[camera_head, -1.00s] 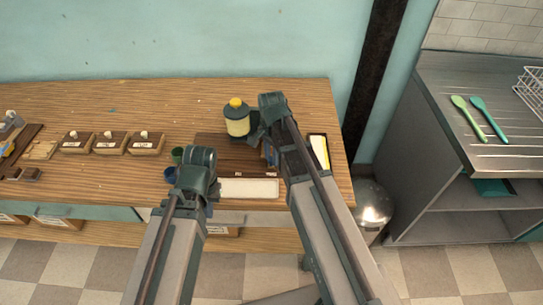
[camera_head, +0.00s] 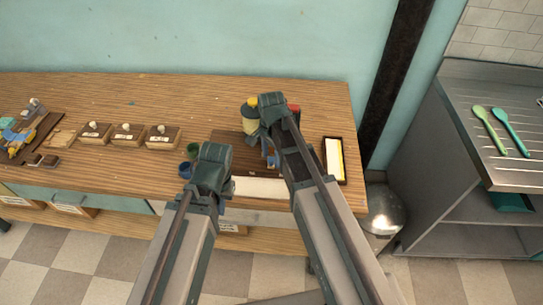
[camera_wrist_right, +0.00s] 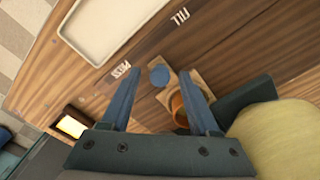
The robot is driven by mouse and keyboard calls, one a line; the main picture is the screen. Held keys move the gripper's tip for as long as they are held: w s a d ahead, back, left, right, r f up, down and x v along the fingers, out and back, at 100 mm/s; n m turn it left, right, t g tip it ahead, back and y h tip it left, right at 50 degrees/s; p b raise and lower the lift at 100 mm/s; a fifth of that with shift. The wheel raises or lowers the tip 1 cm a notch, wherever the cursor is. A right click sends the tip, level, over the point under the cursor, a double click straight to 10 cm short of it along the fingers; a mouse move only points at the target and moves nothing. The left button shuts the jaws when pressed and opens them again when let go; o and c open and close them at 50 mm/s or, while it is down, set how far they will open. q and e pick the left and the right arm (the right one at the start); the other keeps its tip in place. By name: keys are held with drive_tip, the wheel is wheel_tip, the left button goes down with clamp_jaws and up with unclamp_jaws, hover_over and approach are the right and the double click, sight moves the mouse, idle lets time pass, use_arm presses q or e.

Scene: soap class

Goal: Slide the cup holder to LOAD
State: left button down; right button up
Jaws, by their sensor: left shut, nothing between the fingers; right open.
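The cup holder (camera_wrist_right: 196,82) shows in the right wrist view as a small light wooden plate, with an orange cup (camera_wrist_right: 178,107) and a round blue knob (camera_wrist_right: 159,76) on it. It sits on the dark wooden board (camera_wrist_right: 215,45). My right gripper (camera_wrist_right: 160,74) is open, its fingers on either side of the knob in the picture; I cannot tell whether they touch it. My left gripper (camera_head: 216,172) is shut and empty, left of the board near the table's front edge.
A yellow-topped dispenser (camera_head: 249,118) stands behind my right gripper. A white tray (camera_head: 260,188) lies at the board's front. A box with a yellow-white pad (camera_head: 334,160) is on the right. Several labelled boxes (camera_head: 128,133) stand further left.

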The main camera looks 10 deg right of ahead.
use_arm(q)
wheel_tip(320, 180, up, 14)
drive_tip(key=p, duration=1.3)
drive_tip(key=shift+p, duration=0.4)
use_arm(e)
wheel_tip(320, 180, up, 14)
use_arm(q)
drive_tip(key=shift+f, duration=0.1)
use_arm(e)
drive_tip(key=shift+f, duration=0.15)
